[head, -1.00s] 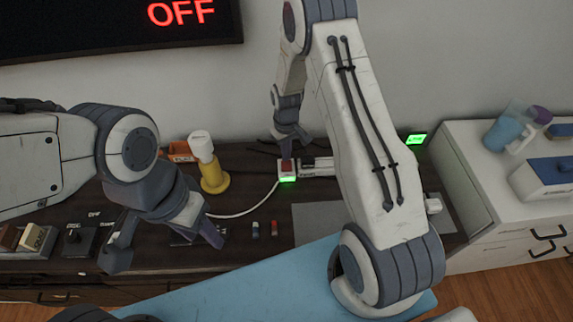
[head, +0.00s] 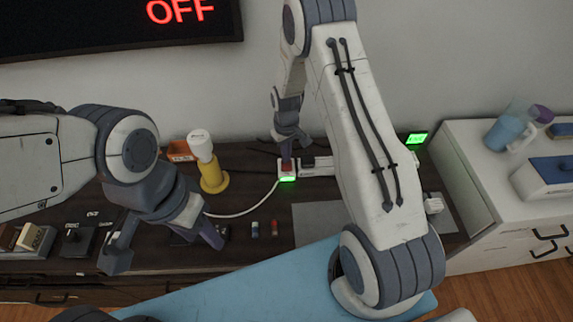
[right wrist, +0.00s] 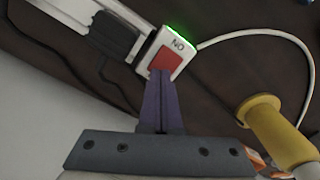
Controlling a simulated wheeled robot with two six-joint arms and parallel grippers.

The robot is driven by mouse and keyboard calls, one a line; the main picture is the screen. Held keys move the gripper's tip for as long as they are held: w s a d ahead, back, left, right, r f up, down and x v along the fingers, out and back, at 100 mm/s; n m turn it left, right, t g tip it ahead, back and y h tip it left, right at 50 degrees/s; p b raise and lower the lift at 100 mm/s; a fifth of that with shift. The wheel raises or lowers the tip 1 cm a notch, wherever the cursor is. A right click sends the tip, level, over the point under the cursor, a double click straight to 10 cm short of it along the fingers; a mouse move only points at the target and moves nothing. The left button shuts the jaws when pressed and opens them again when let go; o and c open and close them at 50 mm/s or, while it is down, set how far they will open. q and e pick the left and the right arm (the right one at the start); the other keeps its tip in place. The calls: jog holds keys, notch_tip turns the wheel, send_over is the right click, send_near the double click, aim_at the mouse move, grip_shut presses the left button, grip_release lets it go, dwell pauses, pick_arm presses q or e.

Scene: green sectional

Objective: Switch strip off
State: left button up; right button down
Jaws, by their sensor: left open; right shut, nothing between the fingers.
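The white power strip (head: 318,168) lies along the back of the dark desk, partly hidden behind my right arm. Its left end has a red switch (right wrist: 166,61) beside "ON" lettering, and its edge glows green. My right gripper (right wrist: 160,78) is shut and empty, with its fingertips at the red switch, seemingly touching it. In the head view, the right gripper (head: 287,158) points down over that end and covers part of the switch. My left gripper (head: 165,250) is open and empty over the desk's front left, well away from the strip.
A yellow and white bottle-like item (head: 208,165) stands left of the strip, near an orange box (head: 180,151). A white cable (head: 243,212) curves from the strip. A wall screen (head: 120,25) reads "OFF" in red. A white cabinet (head: 480,190) stands at right.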

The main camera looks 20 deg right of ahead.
jog(key=shift+f, duration=0.35)
jog(key=shift+r, duration=0.2)
jog(key=shift+r+p, duration=2.55)
jog(key=shift+r, duration=0.85)
jog(key=s+a+r+n, duration=0.1)
jog(key=s+a+r, duration=0.4)
jog(key=a+r, duration=0.25)
jog(key=s+a+r+n, duration=0.1)
jog(key=s+a+r, duration=0.5)
jog(key=r, duration=0.3)
jog(key=s+a+r+n, duration=0.1)
jog(key=s+r, duration=0.2)
jog(key=s, duration=0.6)
jog(key=s+a+r+n+y, duration=0.1)
jog(key=s+r, duration=0.3)
jog(key=s, duration=0.5)
jog(key=shift+s, duration=0.2)
